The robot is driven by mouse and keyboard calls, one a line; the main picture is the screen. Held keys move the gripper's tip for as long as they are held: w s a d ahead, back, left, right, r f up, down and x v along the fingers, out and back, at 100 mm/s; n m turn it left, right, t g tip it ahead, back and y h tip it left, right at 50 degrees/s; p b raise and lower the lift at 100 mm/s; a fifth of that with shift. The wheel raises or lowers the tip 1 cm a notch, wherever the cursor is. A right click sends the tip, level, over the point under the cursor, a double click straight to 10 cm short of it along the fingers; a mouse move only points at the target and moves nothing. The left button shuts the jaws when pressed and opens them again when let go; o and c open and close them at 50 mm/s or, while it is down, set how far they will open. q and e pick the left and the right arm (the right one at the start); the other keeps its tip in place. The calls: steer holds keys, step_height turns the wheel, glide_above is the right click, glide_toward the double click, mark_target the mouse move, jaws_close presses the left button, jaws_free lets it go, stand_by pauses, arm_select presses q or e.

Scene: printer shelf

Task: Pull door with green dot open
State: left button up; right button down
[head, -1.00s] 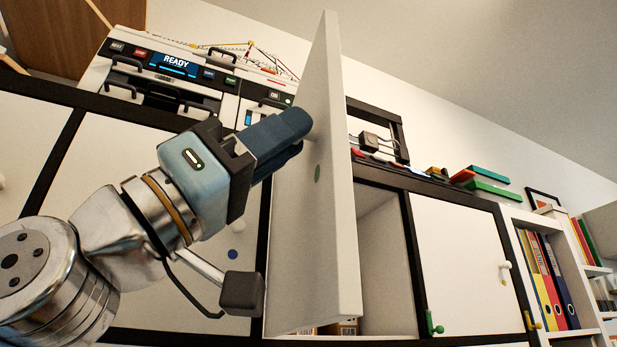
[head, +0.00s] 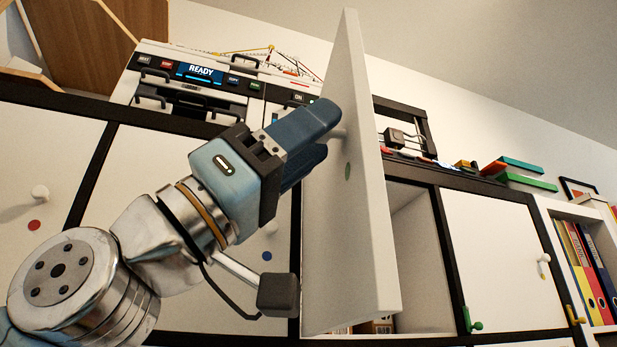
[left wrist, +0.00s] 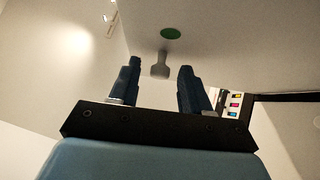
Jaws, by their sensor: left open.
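The white door (head: 355,220) with the green dot (head: 347,171) stands swung open, nearly edge-on in the head view. Its knob (head: 338,132) sticks out beside my left gripper (head: 318,140). In the left wrist view the green dot (left wrist: 171,33) and the pale knob (left wrist: 160,64) show on the door face. My left gripper (left wrist: 155,80) is open, with the knob between or just beyond its fingertips; I cannot tell whether it touches. My right gripper is in neither view.
Behind the door is an open compartment (head: 415,260) with boxes low inside. A printer (head: 200,85) stands on the cabinet. Closed doors with a red dot (head: 34,225) and a blue dot (head: 271,227) are on the left. Binders (head: 590,275) stand at the right.

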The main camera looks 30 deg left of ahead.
arm_select(q)
steer(key=b+v, duration=0.4)
steer(key=v, duration=0.9)
steer(key=shift+a+f, duration=0.15)
steer(key=shift+f, duration=0.05)
steer(key=shift+s, duration=0.15)
